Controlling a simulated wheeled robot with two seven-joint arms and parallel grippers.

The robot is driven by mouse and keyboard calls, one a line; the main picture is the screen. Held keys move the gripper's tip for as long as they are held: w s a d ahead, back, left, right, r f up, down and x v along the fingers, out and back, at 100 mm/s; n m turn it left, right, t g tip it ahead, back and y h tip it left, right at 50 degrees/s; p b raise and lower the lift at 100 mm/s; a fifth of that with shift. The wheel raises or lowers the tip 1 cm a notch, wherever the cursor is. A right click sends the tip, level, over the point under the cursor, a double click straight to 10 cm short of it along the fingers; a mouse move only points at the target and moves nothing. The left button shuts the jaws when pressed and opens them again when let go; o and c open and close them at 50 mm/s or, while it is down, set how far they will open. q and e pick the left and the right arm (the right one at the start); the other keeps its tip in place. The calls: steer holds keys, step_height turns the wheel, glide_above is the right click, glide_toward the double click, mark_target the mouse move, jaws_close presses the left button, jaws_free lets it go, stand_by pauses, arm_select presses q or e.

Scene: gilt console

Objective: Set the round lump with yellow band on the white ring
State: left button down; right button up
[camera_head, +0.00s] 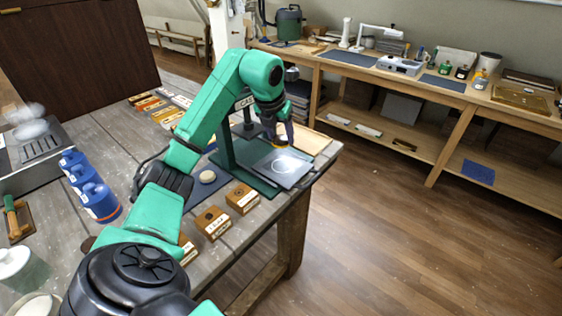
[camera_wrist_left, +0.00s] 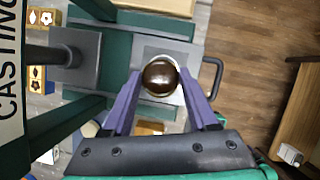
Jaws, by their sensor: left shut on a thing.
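My left gripper (camera_head: 279,133) hangs above the grey plate (camera_head: 297,178) of a green stand. In the left wrist view, its two purple fingers are shut on a glossy dark brown round lump (camera_wrist_left: 160,77). In the head view, a small yellowish part of the lump (camera_head: 281,144) shows under the fingers. In the wrist view the lump covers most of the ring. A gap seems to show between lump and plate in the head view. My right gripper is not in view.
The green stand's upright (camera_head: 226,145) rises just left of the plate. A dark mat with a pale disc (camera_head: 207,176), small wooden blocks (camera_head: 212,222) and blue bottles (camera_head: 90,187) are on the workbench. A wooden shelf bench (camera_head: 440,100) stands beyond open floor.

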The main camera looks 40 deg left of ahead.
mark_target(283, 165)
arm_select(q)
step_height(283, 165, down, 8)
steer(key=shift+d+f+p, duration=0.1)
steer(key=shift+f+p, duration=0.05)
steer(key=shift+p, duration=0.3)
steer(key=shift+w+f, duration=0.1)
steer(key=shift+f, duration=0.1)
steer(key=shift+c, duration=0.9)
jaws_free()
steer(key=shift+r, duration=0.1)
steer(key=b+v, duration=0.1)
steer(key=v, duration=1.1)
steer(key=shift+b, duration=0.3)
